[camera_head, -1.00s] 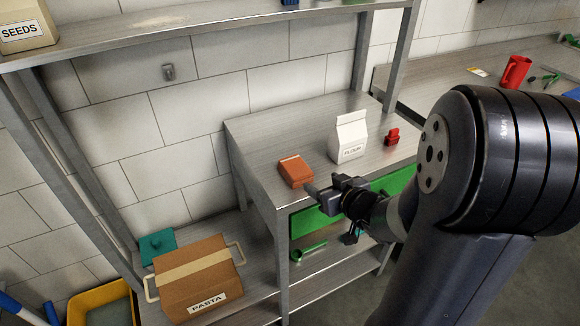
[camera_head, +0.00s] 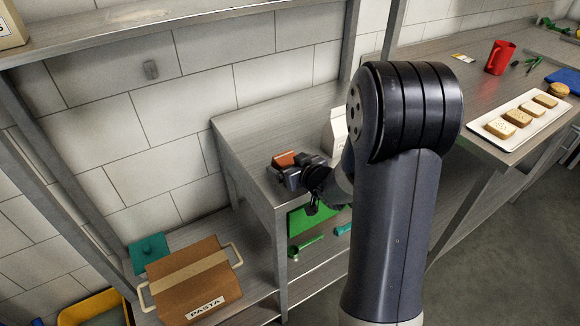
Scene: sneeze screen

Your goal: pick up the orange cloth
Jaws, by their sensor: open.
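The orange cloth (camera_head: 285,158), a small folded block, lies on the steel table (camera_head: 243,128) near its left front edge. My gripper (camera_head: 281,170) is at the cloth, and its dark fingers hide the near part of it. The gripper is open. I cannot tell whether the fingers are around the cloth or just above it.
A white flour bag (camera_head: 336,132) stands right of the cloth, partly hidden by my arm. A cardboard pasta box (camera_head: 190,280) sits on the lower shelf at left. A steel shelf (camera_head: 150,30) runs above. A tray of bread (camera_head: 488,143) is at right.

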